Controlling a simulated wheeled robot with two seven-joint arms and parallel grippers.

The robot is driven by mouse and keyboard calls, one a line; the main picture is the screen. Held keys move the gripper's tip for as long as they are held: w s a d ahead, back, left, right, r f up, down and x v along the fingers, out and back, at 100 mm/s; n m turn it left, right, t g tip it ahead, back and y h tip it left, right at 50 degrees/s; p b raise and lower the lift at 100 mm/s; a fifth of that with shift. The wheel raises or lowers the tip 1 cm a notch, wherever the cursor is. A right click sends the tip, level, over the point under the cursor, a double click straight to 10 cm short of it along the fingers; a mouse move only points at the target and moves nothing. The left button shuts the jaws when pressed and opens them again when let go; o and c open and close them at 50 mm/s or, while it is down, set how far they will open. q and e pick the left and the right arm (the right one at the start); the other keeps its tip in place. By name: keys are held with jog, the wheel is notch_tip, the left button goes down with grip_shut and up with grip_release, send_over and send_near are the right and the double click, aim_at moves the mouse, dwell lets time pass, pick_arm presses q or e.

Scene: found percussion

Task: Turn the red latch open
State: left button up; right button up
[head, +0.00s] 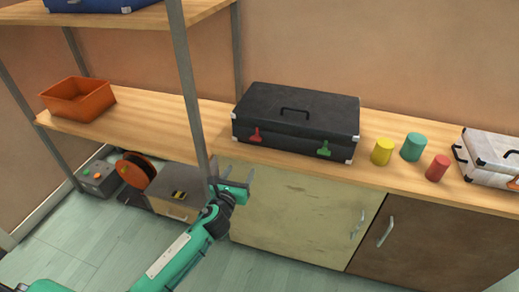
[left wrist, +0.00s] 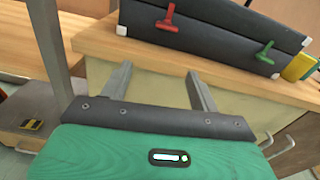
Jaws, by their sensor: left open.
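The red latch (head: 255,135) is on the front face of the black case (head: 300,108), toward its left end. It also shows in the left wrist view (left wrist: 167,20), standing out from the case front. A green latch (head: 323,149) is on the same face, toward the right end, and shows in the left wrist view (left wrist: 265,52). My left gripper (head: 232,174) is open and empty, in front of the counter edge, below and to the left of the red latch. Its fingers (left wrist: 160,82) point toward the counter edge and touch neither latch. My right gripper is not in view.
A shelf post (head: 188,90) stands just left of the case. Yellow (head: 382,151), teal (head: 413,146) and red (head: 437,168) cylinders stand right of it, then a white case (head: 490,155). An orange bin (head: 78,99) sits left. Cabinet doors (head: 290,212) are below the counter (head: 225,150).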

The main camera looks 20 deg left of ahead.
aim_at(256, 139)
pick_arm(q)
jog(key=shift+m+t, duration=0.3)
jog(key=shift+m, duration=0.2)
jog(key=w, duration=0.4)
jog(key=w+r, duration=0.1)
jog(key=w, duration=0.4)
jog(key=w+d+r+b, duration=0.1)
jog(key=w, duration=0.3)
jog(key=shift+w, duration=0.45)
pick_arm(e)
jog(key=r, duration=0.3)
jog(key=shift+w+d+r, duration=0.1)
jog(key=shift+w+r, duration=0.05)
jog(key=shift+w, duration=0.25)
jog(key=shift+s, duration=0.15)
pick_arm(q)
jog(key=c, duration=1)
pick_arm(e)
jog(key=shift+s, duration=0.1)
